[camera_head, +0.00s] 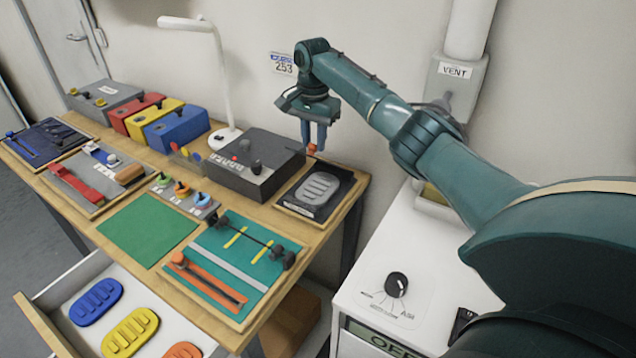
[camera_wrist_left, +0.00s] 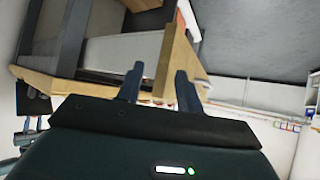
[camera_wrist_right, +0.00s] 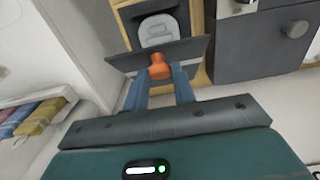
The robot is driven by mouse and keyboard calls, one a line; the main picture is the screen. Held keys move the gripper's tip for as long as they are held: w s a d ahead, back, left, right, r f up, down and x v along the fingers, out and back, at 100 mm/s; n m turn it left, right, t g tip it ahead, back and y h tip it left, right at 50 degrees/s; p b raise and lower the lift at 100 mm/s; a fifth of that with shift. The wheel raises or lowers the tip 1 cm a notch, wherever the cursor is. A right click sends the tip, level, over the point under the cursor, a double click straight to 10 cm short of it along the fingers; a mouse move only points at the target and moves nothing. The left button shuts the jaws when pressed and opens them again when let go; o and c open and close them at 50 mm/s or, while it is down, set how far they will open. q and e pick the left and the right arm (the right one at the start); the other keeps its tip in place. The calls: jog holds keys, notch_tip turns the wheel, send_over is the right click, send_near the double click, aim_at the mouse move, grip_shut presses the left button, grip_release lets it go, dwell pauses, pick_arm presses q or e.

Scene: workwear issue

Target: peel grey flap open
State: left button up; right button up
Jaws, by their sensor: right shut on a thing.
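The grey flap (camera_wrist_right: 185,50) is a dark panel with an orange tab (camera_wrist_right: 159,68) at its edge. My right gripper (camera_wrist_right: 159,85) is shut on this tab. The flap looks tilted up; a ridged light-grey oval pad (camera_wrist_right: 157,30) shows behind it. In the head view the right gripper (camera_head: 313,146) is above the far edge of the dark board (camera_head: 292,203), with the orange tab at its tips. The grey oval pad (camera_head: 318,188) lies on the board at the table's right end. My left gripper (camera_wrist_left: 160,85) is open and empty, seen only in the left wrist view.
A dark grey box (camera_head: 262,150) with knobs stands left of the board. A teal board (camera_head: 262,245) with an orange strap lies in front. A white lamp (camera_head: 222,80) stands behind. A white cabinet (camera_head: 350,290) with a dial is at right. An open drawer (camera_head: 60,290) holds coloured ovals.

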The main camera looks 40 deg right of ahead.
jog(key=shift+d, duration=0.1)
jog(key=shift+w+d+r, duration=0.25)
jog(key=shift+d+r, duration=0.2)
jog(key=shift+d, duration=0.1)
jog(key=shift+w+d+r, duration=0.25)
jog(key=shift+d+r, duration=0.15)
jog(key=shift+d, duration=0.15)
jog(key=o, duration=0.8)
jog(key=shift+o, duration=0.2)
notch_tip(320, 180, up, 9)
jog(key=a, duration=0.2)
jog(key=shift+s, duration=0.4)
